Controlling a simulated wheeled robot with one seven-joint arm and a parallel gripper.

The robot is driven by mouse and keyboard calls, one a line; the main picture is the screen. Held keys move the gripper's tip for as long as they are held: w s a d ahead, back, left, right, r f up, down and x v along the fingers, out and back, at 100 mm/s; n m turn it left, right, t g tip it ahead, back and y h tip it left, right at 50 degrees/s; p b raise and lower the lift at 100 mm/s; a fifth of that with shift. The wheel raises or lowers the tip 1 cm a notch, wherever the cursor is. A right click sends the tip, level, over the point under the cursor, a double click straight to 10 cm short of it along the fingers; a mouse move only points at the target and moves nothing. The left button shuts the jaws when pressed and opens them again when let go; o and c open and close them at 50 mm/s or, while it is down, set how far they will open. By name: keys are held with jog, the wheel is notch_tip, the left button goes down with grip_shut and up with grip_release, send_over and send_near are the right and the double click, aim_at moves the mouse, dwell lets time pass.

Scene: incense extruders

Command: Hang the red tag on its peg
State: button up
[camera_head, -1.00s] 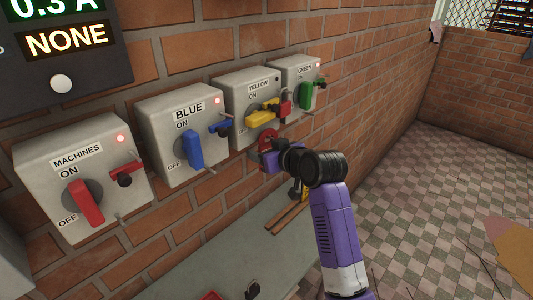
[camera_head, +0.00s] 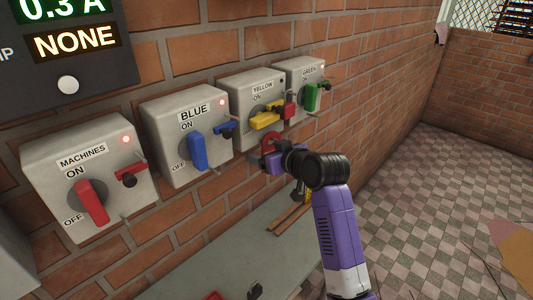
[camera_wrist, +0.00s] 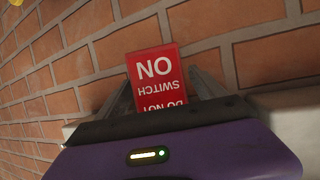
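The red tag (camera_wrist: 157,70), lettered in white with "DO NOT SWITCH ON", stands upside down between the fingers of my gripper (camera_wrist: 160,98) in the wrist view. In the head view, red (camera_head: 271,140) shows just above my gripper (camera_head: 266,160), below the yellow switch box. My gripper appears closed on the tag; the contact itself is partly hidden. Which peg belongs to the tag cannot be told.
Switch boxes for machines (camera_head: 55,150), blue (camera_head: 160,120), yellow (camera_head: 237,95) and green (camera_head: 295,75) line the brick wall. A grey bench (camera_head: 215,245) runs below.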

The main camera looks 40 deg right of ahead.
jog(key=b+v, duration=0.1)
jog(key=v, duration=0.6)
jog(key=shift+s, duration=0.35)
jog(key=shift+a, duration=0.15)
jog(key=s+a+f, duration=1.2)
jog(key=s+f, duration=0.1)
jog(key=f, duration=0.2)
jog(key=s+a+r+n+t+y, duration=0.1)
jog(key=s+a, duration=0.5)
jog(key=s, duration=0.5)
jog(key=s+a+r+n+y, duration=0.1)
jog(key=s+a, duration=0.5)
jog(key=s, duration=0.6)
jog(key=shift+r+n+t+y, duration=0.3)
jog(key=shift+r+t+y, duration=0.1)
jog(key=shift+r+y, duration=0.15)
jog(key=shift+w, duration=0.1)
